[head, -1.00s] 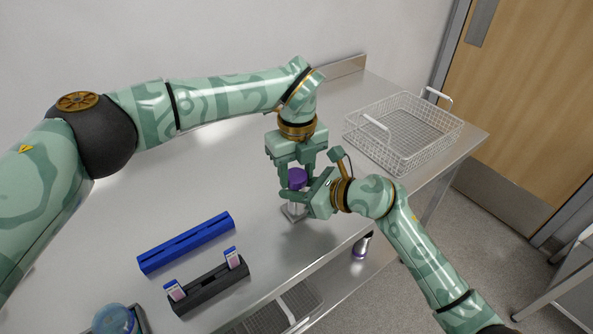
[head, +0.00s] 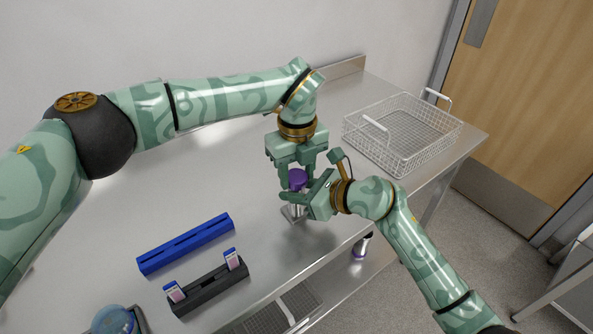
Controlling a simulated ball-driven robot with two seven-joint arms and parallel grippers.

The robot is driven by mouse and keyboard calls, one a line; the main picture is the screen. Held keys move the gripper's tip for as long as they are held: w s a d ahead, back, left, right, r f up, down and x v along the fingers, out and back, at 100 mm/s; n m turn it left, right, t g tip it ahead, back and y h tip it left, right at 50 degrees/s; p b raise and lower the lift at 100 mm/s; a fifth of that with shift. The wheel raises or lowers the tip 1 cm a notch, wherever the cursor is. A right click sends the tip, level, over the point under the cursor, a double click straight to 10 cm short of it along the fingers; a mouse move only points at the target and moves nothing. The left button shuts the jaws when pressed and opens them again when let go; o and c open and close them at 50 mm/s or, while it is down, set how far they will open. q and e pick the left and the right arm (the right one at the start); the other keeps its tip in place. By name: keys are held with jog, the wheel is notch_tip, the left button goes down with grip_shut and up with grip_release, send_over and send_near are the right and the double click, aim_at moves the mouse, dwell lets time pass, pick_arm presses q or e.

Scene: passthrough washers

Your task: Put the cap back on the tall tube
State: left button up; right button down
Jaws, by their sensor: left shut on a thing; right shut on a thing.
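A purple cap (head: 298,179) shows between the fingers of my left gripper (head: 297,172), which reaches down from above and is shut on it. My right gripper (head: 295,198) comes in from the right just below the cap and is shut on the tall tube, which its fingers mostly hide. A small square metallic base (head: 294,213) shows on the table under the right gripper. The cap is in line above the tube; I cannot tell whether it is seated on it or a little above.
A blue slotted rack (head: 186,243) and a black rack (head: 210,287) with two small labelled boxes lie at the front left. A round blue-lidded container (head: 113,320) is at the bottom edge. A wire basket (head: 403,132) stands at the back right. A purple-and-silver item (head: 361,246) is beyond the table's front edge.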

pick_arm(q)
jog(key=shift+a+f, duration=0.1)
jog(key=shift+f, duration=0.45)
dwell(0.4)
jog(key=shift+r, duration=0.1)
jog(key=shift+w+r, duration=0.15)
jog(key=shift+r, duration=0.1)
jog(key=shift+r, duration=0.45)
dwell(0.7)
jog(key=shift+f, duration=0.95)
dwell(0.5)
jog(key=o, duration=0.6)
jog(key=shift+r, duration=0.1)
